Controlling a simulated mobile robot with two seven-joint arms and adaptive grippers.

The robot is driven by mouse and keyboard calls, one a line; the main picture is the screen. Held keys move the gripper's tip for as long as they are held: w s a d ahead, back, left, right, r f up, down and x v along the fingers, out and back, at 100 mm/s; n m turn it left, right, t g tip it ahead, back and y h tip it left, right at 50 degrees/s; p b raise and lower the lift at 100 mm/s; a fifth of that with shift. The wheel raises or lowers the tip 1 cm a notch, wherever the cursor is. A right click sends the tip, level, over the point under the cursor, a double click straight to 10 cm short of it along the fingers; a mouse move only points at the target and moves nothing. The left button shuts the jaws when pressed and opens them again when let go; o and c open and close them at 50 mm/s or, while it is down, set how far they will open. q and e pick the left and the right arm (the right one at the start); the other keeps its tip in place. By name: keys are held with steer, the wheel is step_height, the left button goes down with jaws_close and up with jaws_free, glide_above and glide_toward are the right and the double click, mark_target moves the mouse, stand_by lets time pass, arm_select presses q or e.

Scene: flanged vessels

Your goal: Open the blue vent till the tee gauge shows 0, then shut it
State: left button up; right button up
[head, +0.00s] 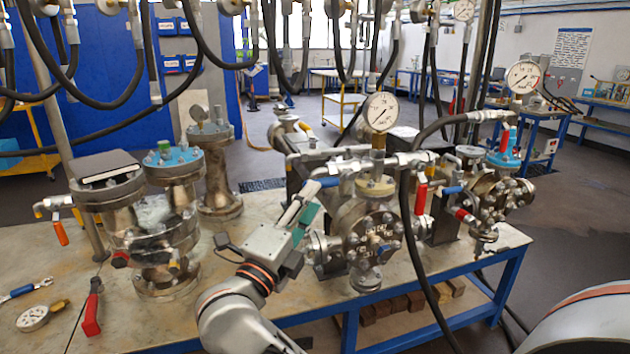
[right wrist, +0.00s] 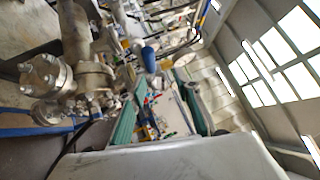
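A blue vent handle (head: 328,182) sits at the left end of the pipework on the middle flanged vessel (head: 372,232). A round white gauge (head: 381,112) stands upright above that vessel; its dark needle shows, but I cannot read the value. My right gripper (head: 312,196) has teal finger pads and is just left of the blue handle. In the right wrist view its fingers (right wrist: 160,110) are spread apart, with a blue handle (right wrist: 149,58) beyond and between their tips. I cannot tell whether anything touches. My left gripper is not in view.
A red lever (head: 421,198) hangs right of the vessel. Another gauge (head: 522,77) stands farther right. Black hoses (head: 410,240) hang across the front.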

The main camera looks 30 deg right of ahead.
mark_target(330, 182)
steer(key=shift+g+y, duration=0.3)
steer(key=shift+y, duration=0.4)
steer(key=x, duration=0.2)
steer(key=w+x, duration=0.1)
steer(key=x, duration=0.5)
steer(key=shift+w+a+f+p, duration=0.15)
steer(key=shift+a+f+p, duration=0.15)
steer(key=shift+f, duration=0.05)
jaws_close()
